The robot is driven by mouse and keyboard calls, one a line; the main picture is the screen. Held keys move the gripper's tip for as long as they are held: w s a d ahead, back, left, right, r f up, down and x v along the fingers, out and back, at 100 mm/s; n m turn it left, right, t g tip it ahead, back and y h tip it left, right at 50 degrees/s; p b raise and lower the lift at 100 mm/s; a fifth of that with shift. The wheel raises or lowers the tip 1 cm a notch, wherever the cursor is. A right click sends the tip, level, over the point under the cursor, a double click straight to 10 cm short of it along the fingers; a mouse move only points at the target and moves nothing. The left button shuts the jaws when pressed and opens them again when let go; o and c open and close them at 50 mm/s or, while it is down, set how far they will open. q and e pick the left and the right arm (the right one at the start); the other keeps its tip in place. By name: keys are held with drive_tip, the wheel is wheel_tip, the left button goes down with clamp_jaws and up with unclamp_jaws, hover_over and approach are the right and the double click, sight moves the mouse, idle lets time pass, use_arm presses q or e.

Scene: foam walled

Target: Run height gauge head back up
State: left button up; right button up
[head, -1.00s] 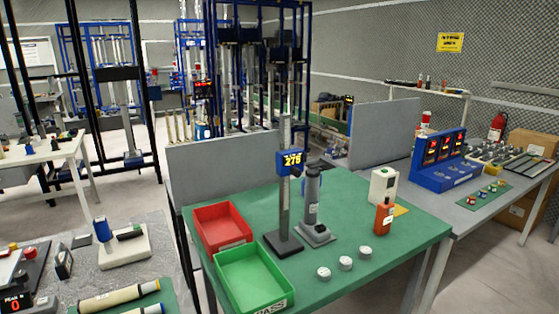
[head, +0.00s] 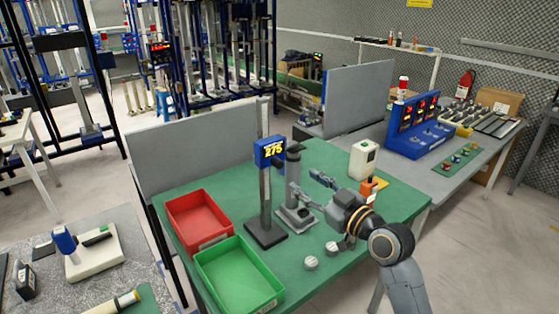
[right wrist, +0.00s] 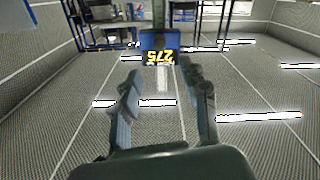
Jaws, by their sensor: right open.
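The height gauge stands on the green table, with an upright grey column (head: 265,200) on a black base (head: 266,234). Its blue head (head: 269,151) sits high on the column and its yellow display reads 275. My right gripper (head: 304,181) is open and empty, reaching in from the right, lower than the head and to its right in the head view. In the right wrist view the blue head (right wrist: 159,42) shows beyond the open fingers (right wrist: 160,72), its digits upside down. My left gripper is out of view.
A grey stand (head: 295,215) is close behind my right fingers. Red (head: 228,239) and green (head: 278,300) bins are left and in front of the gauge.

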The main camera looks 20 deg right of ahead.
sight(280, 165)
drive_tip(key=p+x, duration=0.2)
drive_tip(key=x, duration=0.8)
drive_tip(key=shift+w+a+f, duration=0.15)
drive_tip(key=shift+w, duration=0.2)
clamp_jaws()
